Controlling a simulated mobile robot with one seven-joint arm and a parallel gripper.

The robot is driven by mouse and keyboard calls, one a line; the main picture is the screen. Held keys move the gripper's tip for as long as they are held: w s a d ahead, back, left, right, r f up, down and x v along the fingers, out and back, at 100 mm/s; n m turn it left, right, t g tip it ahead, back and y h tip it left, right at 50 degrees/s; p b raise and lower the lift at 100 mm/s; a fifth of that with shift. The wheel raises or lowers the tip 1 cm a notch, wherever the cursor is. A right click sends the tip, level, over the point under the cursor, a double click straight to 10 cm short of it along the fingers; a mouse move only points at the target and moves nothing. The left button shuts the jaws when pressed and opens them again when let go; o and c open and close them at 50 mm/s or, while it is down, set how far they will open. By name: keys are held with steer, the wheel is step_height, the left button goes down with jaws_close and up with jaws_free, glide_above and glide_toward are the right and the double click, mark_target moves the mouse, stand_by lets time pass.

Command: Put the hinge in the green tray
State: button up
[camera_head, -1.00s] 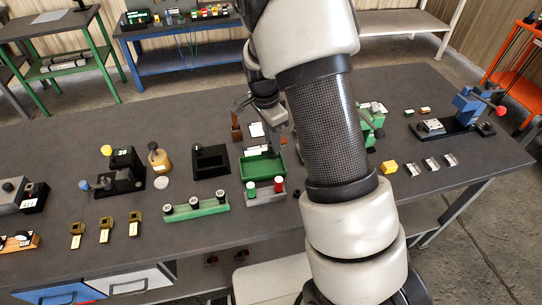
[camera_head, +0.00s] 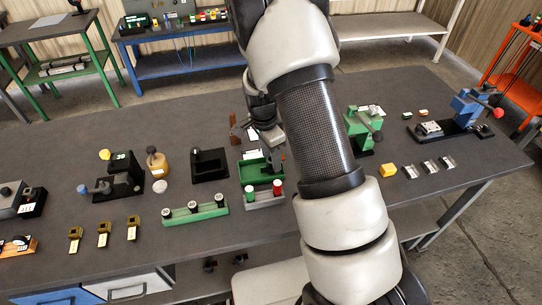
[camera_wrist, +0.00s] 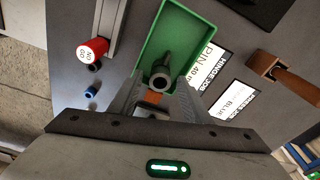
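The green tray (camera_head: 248,172) stands on the dark bench near the middle in the head view. It also shows in the wrist view (camera_wrist: 196,36), under and beyond my fingertips. My gripper (camera_head: 274,158) is over the tray, partly covered by my own arm. In the wrist view my gripper's fingers (camera_wrist: 160,92) close in on a dark grey, round-ended piece with a hole, which looks like the hinge (camera_wrist: 163,74). An orange-brown patch shows just below it. The hinge appears held over the tray; I cannot tell whether it touches the floor.
A grey block with red and green buttons (camera_head: 264,200) stands right in front of the tray. A black holder (camera_head: 209,166) is to its left. White label cards (camera_wrist: 232,106) and a brown upright piece (camera_wrist: 282,76) lie close by. A green clamp (camera_head: 358,132) stands to the right.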

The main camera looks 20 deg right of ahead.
mark_target(267, 172)
step_height(267, 172, up, 12)
steer(key=a, duration=0.1)
steer(key=s+r+n+t+y, duration=0.2)
steer(key=s+r+n, duration=0.5)
steer(key=s+r, duration=0.55)
steer(key=s+r+n+t, duration=0.3)
steer(key=s+r+n, duration=0.3)
steer(key=s, duration=0.5)
steer(key=shift+s+a+n+h, duration=0.2)
steer(key=shift+a+n+h, duration=0.1)
steer(key=shift+n, duration=0.7)
steer(key=shift+r, duration=0.1)
